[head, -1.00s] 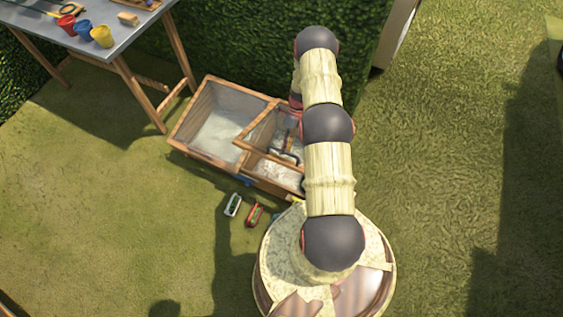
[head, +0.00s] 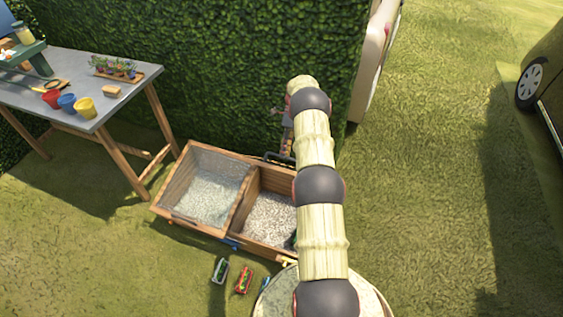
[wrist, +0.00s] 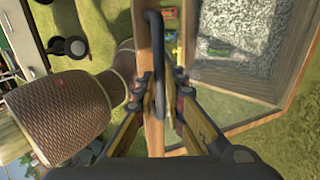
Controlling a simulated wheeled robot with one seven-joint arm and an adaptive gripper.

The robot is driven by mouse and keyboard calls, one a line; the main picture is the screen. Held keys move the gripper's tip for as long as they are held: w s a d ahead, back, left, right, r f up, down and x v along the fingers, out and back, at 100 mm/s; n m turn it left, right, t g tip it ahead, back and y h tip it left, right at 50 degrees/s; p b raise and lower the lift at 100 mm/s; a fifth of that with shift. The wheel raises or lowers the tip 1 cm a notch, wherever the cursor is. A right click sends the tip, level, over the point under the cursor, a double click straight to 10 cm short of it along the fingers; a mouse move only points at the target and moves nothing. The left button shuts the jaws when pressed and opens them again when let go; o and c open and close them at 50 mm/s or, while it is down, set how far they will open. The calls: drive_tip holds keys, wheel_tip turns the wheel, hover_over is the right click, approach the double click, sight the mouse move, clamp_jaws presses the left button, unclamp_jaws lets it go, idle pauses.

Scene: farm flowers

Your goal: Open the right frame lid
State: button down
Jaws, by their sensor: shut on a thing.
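The wooden cold frame (head: 182,219) stands on the grass by the hedge, with two compartments. Its left compartment is under a clear lid (head: 214,172). The right compartment (head: 270,220) is uncovered and shows pale gravel, partly hidden by my arm. The right lid is swung up at the back, mostly hidden in the head view; its wooden rail (wrist: 154,128) and dark handle (wrist: 157,35) show in the wrist view. My gripper (wrist: 162,88) is shut on the handle, with fingers on both sides.
A potting table (head: 110,85) with red, blue and yellow pots (head: 86,107) stands at the left. The hedge (head: 230,60) is close behind; open grass lies to the right.

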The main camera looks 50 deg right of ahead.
drive_tip(key=shift+d+f, duration=0.55)
drive_tip(key=shift+f, duration=0.05)
drive_tip(key=c, duration=2.3)
unclamp_jaws()
drive_tip(key=shift+o, duration=1.2)
drive_tip(key=shift+w+d+f, duration=0.15)
drive_tip(key=shift+d+f, duration=0.05)
drive_tip(key=shift+f, duration=0.05)
drive_tip(key=shift+o, duration=1.1)
drive_tip(key=shift+r, duration=0.15)
drive_tip(key=shift+w+r, duration=0.1)
drive_tip(key=shift+r, duration=0.1)
drive_tip(key=v, duration=1.2)
drive_tip(key=shift+a, duration=0.2)
